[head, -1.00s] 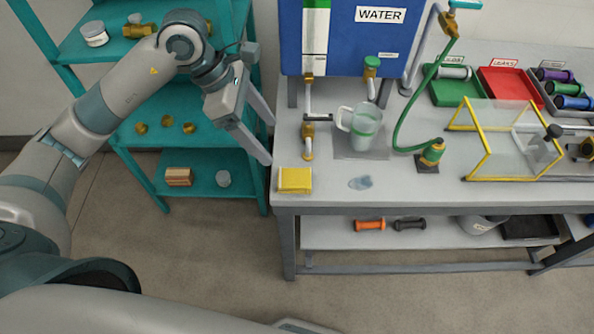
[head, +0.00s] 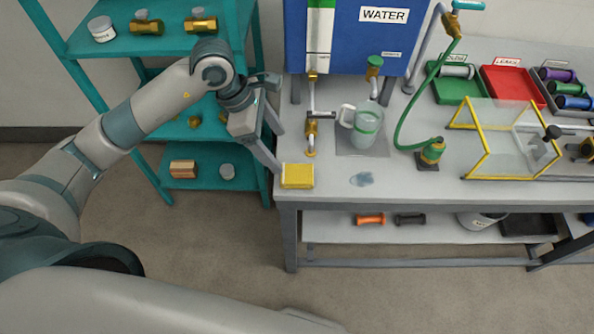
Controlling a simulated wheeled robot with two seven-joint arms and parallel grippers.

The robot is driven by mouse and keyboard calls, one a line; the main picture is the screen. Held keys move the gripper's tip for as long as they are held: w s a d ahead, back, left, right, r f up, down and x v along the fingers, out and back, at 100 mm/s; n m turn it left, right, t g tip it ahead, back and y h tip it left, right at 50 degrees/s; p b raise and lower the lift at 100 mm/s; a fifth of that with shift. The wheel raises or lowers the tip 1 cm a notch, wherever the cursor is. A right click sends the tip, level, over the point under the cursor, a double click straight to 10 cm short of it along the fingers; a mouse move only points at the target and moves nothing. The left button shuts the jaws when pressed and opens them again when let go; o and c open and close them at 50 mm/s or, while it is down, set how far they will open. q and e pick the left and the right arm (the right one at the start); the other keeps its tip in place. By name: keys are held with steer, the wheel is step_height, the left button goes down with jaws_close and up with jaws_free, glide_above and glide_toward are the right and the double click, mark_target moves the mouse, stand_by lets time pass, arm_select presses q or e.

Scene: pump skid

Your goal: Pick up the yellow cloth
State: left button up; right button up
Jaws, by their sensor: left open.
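The yellow cloth (head: 297,176) lies folded as a small block at the front left corner of the grey bench. My left gripper (head: 280,152) is open, with its fingers pointing down and to the right. Its fingertips are just behind and left of the cloth in the picture, and nothing is between them. I cannot tell how high they are above the bench. My right gripper is not in view.
A brass tap (head: 312,133) stands close behind the cloth. A teal shelf (head: 200,155) stands left of the bench. A green hose (head: 408,125) curves further right.

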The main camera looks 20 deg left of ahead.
arm_select(q)
steer(key=p, duration=0.2)
glide_toward(296, 173)
steer(key=x, duration=0.2)
steer(key=shift+w+f, duration=0.2)
steer(key=shift+f, duration=0.2)
steer(key=shift+d+f, duration=0.15)
steer(key=shift+f, duration=0.2)
steer(key=shift+p+x, duration=0.8)
steer(key=shift+p, duration=0.05)
steer(key=p+x, duration=0.1)
steer(key=x, duration=0.2)
steer(key=shift+s+d, duration=0.15)
steer(key=shift+s, duration=0.1)
steer(key=shift+w+d+f, duration=0.1)
steer(key=shift+f, duration=0.2)
steer(key=shift+c, duration=0.3)
